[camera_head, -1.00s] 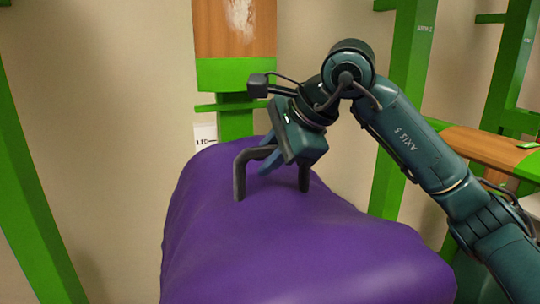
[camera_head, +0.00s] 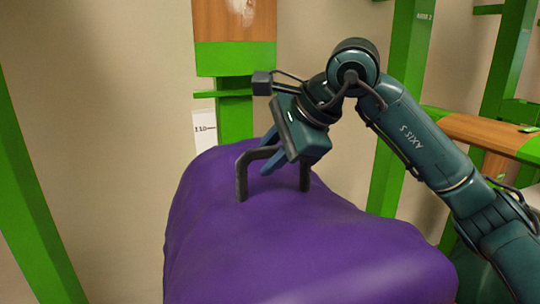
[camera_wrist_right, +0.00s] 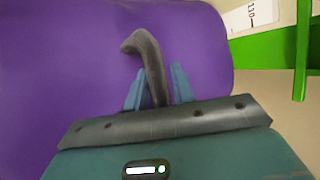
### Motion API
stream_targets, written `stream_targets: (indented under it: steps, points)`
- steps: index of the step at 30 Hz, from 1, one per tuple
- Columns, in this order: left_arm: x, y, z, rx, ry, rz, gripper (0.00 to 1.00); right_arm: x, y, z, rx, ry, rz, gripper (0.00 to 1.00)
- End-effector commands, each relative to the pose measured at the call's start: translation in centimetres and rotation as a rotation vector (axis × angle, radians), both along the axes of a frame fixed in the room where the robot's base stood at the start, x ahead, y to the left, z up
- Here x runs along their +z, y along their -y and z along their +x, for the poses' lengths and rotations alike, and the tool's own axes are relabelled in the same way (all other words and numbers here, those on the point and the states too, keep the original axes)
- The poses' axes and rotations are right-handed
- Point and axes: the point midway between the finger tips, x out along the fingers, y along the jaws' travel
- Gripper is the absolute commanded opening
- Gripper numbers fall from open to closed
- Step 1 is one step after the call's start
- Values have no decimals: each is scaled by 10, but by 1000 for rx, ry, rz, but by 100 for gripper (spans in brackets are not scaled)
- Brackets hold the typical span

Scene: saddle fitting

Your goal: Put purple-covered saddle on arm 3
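The purple-covered saddle (camera_head: 290,240) fills the lower middle of the head view, with a dark bar handle (camera_head: 241,176) on its top. It also fills most of the right wrist view (camera_wrist_right: 70,70). My right gripper (camera_head: 290,166) is over the handle. In the right wrist view its two blue fingers (camera_wrist_right: 158,84) stand one on each side of the handle (camera_wrist_right: 150,55), with a small gap visible at the right finger, so it looks open around the bar. What bears the saddle underneath is hidden. My left gripper is out of view. I cannot tell which rack arm is arm 3.
A green post with a wood-faced arm (camera_head: 235,22) stands behind the saddle, with a white label (camera_head: 205,130) beside it. Another wood-topped green arm (camera_head: 475,135) is at the right. Green posts stand at left (camera_head: 30,190) and right (camera_head: 405,90). A plain wall is behind.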

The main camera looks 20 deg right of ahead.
Motion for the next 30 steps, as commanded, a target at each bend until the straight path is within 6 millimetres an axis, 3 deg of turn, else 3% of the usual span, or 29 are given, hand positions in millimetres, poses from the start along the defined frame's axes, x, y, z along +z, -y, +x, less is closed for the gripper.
stream_targets:
  steps: [6,16,30]
  points:
    - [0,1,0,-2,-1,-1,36,-2,0,0,0,-5,-3,43]
    - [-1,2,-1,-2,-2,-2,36,-1,2,-3,1,-12,-8,43]
    - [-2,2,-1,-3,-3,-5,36,74,40,-49,-1,-4,-4,43]
